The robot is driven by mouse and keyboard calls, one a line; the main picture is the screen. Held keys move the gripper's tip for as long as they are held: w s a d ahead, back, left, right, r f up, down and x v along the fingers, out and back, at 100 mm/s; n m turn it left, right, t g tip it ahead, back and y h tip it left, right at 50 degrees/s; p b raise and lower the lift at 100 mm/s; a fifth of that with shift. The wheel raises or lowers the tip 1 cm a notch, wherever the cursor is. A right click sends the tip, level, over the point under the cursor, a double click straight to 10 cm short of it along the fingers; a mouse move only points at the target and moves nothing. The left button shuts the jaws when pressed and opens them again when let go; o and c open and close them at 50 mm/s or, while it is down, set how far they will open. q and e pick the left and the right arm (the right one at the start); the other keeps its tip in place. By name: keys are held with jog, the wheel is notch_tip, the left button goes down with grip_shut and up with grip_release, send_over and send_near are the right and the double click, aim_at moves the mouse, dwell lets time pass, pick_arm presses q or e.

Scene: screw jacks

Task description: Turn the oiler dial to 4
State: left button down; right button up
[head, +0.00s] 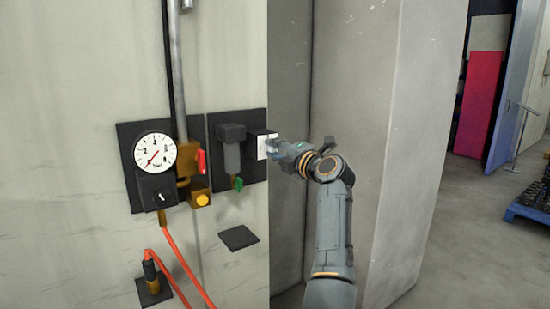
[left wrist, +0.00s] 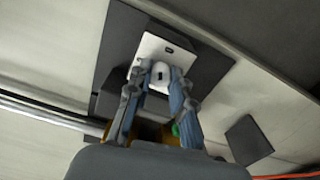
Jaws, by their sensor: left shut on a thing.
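The oiler dial is a small rounded white knob (left wrist: 159,72) on a white face plate (left wrist: 178,53) in the left wrist view. In the head view the white plate (head: 262,146) sits on a dark box at the right of a black wall panel. My left gripper (head: 275,149) reaches it from the right. In the left wrist view the gripper's two fingers (left wrist: 158,84) are on either side of the knob, shut on it. A dark mark shows on the knob, but the scale and the setting are too small to read. My right gripper is not in view.
A dark filter unit (head: 231,150) with a green valve handle (head: 238,184) is left of the dial. Further left are a round gauge (head: 155,151), a red handle (head: 201,161) and an orange hose (head: 188,269). A grey cabinet side (head: 365,100) stands behind my arm.

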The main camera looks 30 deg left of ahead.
pick_arm(q)
jog(key=n+b, duration=0.2)
jog(key=n, duration=0.1)
jog(key=shift+f+n, duration=0.3)
jog(key=n+b, duration=0.3)
jog(key=shift+n, duration=0.3)
jog(key=n+b, duration=0.1)
jog(key=n, duration=0.2)
jog(key=shift+b, duration=0.35)
jog(key=shift+r+n+b, duration=0.1)
jog(key=shift+n+b, duration=0.45)
jog(key=shift+n, duration=0.85)
jog(key=c, duration=1.2)
grip_release()
jog(key=shift+o, duration=0.2)
jog(key=shift+r, duration=0.15)
notch_tip(320, 180, up, 10)
jog(key=shift+w, duration=0.1)
